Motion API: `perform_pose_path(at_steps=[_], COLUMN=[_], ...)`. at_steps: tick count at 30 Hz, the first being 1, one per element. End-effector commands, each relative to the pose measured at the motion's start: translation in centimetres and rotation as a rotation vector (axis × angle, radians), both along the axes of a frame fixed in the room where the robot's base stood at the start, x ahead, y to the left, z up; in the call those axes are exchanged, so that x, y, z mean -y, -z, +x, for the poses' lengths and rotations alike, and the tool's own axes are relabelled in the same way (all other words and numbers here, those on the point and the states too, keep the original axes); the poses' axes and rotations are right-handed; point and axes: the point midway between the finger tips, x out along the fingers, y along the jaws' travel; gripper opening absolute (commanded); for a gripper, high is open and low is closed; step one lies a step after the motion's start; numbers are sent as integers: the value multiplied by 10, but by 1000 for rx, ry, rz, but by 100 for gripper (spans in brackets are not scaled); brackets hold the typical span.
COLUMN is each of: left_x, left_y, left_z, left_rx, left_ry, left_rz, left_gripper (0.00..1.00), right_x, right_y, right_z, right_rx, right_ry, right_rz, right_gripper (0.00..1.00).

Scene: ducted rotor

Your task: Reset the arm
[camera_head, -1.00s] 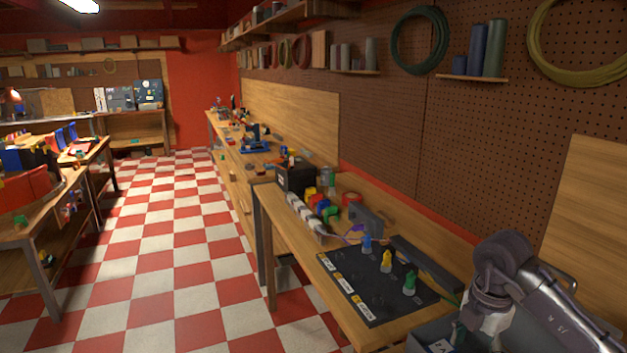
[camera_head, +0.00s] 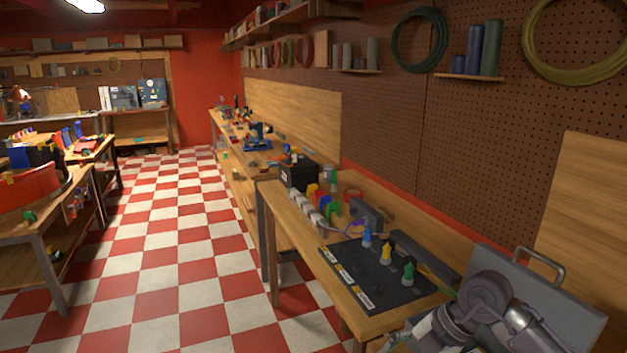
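My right arm (camera_head: 478,298) shows at the lower right, folded low in front of a grey case. Its gripper cannot be made out clearly; the bottom of the frame is crowded with its grey links. My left arm and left gripper are not in view.
A wooden workbench (camera_head: 284,221) on the right holds a black mat (camera_head: 345,262) with blue, yellow and green pegs. A grey case (camera_head: 570,290) with a handle stands at its near end. Another bench (camera_head: 45,236) stands at left. The checkered floor (camera_head: 165,250) between is clear.

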Motion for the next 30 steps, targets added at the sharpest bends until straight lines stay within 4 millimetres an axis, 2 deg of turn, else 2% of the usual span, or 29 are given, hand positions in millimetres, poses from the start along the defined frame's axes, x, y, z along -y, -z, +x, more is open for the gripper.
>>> perform_pose_path(at_steps=[1, 2, 5, 6, 9, 11, 13, 15, 17, 20, 21, 23, 24, 27, 30], left_x=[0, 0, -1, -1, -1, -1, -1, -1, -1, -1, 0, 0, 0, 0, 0], left_y=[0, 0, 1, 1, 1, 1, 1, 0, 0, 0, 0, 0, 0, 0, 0], left_z=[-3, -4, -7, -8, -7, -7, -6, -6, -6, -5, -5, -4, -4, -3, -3], left_rx=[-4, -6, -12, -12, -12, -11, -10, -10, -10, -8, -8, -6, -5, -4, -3], left_ry=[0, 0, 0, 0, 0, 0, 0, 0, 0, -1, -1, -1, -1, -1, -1], left_rz=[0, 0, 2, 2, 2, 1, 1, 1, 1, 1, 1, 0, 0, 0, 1], left_gripper=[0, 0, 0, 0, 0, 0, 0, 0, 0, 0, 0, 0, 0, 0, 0], right_x=[-21, -35, -85, -105, -136, -139, -127, -103, -76, -26, -6, 21, 35, 58, 66], right_y=[-1, -4, -24, -38, -85, -113, -138, -152, -152, -126, -107, -71, -45, 18, 67], right_z=[-5, -8, -20, -26, -34, -33, -27, -17, -8, 2, 2, -4, -13, -47, -88], right_rx=[24, 44, 129, 174, 294, 365, 437, 494, 523, 525, 507, 456, 409, 261, 105], right_ry=[-34, -54, -106, -110, -42, 55, 216, 424, 632, 1013, 1169, 1393, 1529, 1792, 1945], right_rz=[89, 150, 411, 539, 876, 1057, 1233, 1362, 1429, 1441, 1410, 1326, 1249, 1023, 801], right_gripper=[66, 66, 66, 66, 66, 66, 66, 66, 66, 66, 66, 66, 66, 66, 66])
